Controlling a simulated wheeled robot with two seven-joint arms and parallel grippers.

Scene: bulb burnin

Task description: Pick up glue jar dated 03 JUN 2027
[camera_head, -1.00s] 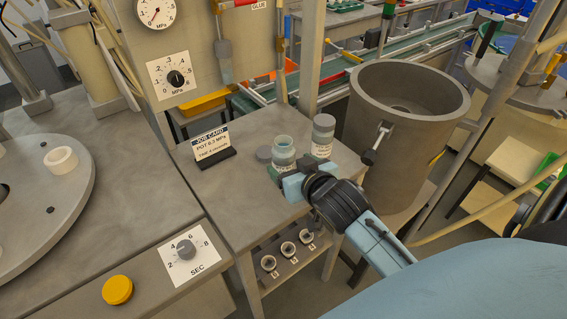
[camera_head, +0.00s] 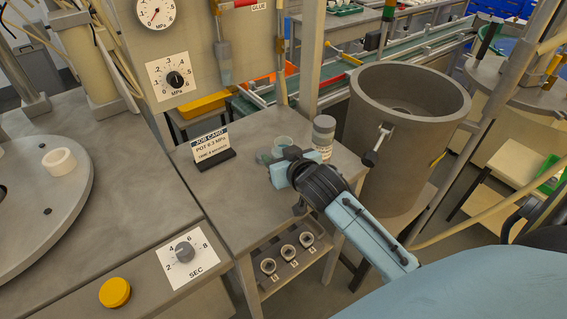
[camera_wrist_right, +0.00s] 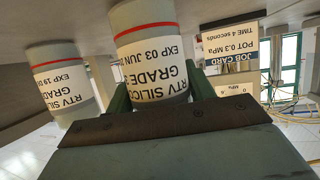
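The jar labelled EXP 03 JUN (camera_wrist_right: 152,60) appears upside down in the right wrist view, with a white label and red stripe; the year is cut off. It stands between my right gripper's green fingers (camera_wrist_right: 160,92), which look open around it; any contact is unclear. A second jar labelled EXP 19 (camera_wrist_right: 62,82) is at left in the wrist view; a grey-capped jar (camera_head: 323,135) stands right of the gripper in the head view. My left gripper is not in view.
A job card (camera_head: 212,148) stands left of the jars. A large grey pot (camera_head: 402,135) with a clamp is close on the right. Small numbered cups (camera_head: 287,251) sit on a lower shelf. The table's front left is clear.

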